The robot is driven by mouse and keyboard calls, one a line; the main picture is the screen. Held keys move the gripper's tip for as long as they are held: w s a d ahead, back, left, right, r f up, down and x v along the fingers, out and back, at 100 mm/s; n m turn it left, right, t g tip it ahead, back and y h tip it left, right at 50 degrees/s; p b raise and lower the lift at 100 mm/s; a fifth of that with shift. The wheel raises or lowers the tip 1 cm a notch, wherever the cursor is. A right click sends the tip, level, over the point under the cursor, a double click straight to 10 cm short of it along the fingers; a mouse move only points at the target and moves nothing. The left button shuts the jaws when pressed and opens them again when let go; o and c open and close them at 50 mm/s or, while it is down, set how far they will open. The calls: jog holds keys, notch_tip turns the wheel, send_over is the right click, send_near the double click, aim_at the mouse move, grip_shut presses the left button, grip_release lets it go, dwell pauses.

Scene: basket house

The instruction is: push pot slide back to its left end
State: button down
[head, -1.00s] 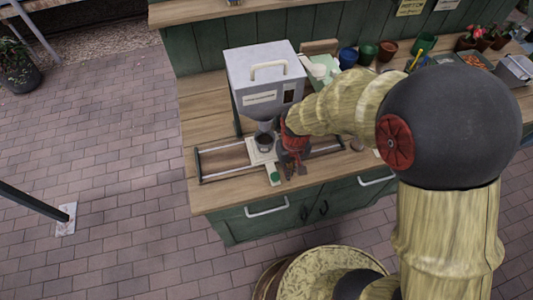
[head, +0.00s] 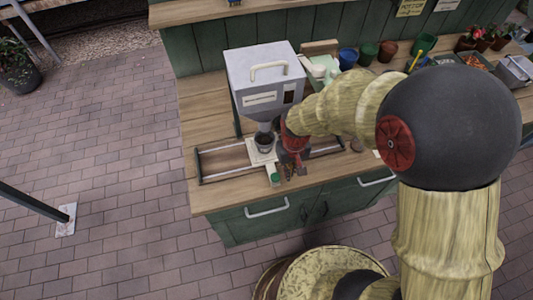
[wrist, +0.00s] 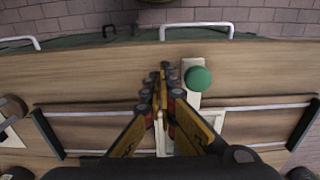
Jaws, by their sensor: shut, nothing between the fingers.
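The pot slide (head: 256,158) is a cream carriage on two metal rails, around the middle of its track in the head view. A dark pot (head: 264,141) stands on it beneath the grey hopper. A green knob (head: 275,180) sits on its front arm; the knob also shows in the wrist view (wrist: 198,77). My gripper (head: 293,172) is shut and empty, low beside the arm on its right in the head view. In the wrist view the closed fingertips (wrist: 163,75) are just left of the knob; contact is unclear. The pot is hidden there.
The track's left end bar (head: 198,165) is at the bench's left side, and the rails between it and the slide are clear. The hopper box (head: 264,75) stands behind. Coloured pots (head: 368,52) line the back right. Drawer handles (head: 267,209) are on the bench front.

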jog(key=shift+s+a+p, duration=0.15)
jog(key=shift+s+a, duration=0.7)
jog(key=shift+a, duration=2.1)
jog(key=shift+s+a+p, duration=0.2)
jog(key=shift+s+a, duration=0.6)
jog(key=shift+a, duration=2.2)
jog(key=shift+s+a+p, duration=0.15)
jog(key=shift+s+a, duration=0.7)
jog(key=shift+a, duration=2.1)
jog(key=shift+w+d+r+p, duration=0.1)
jog(key=shift+d+r+p, duration=0.2)
jog(key=shift+r+p, duration=0.45)
jog(key=shift+w+d+r+p, duration=0.1)
jog(key=shift+d+r+p, duration=0.15)
jog(key=shift+r+p, duration=0.45)
jog(key=shift+d+r+p, duration=0.3)
jog(key=shift+r+p, duration=0.1)
jog(key=shift+r, duration=0.65)
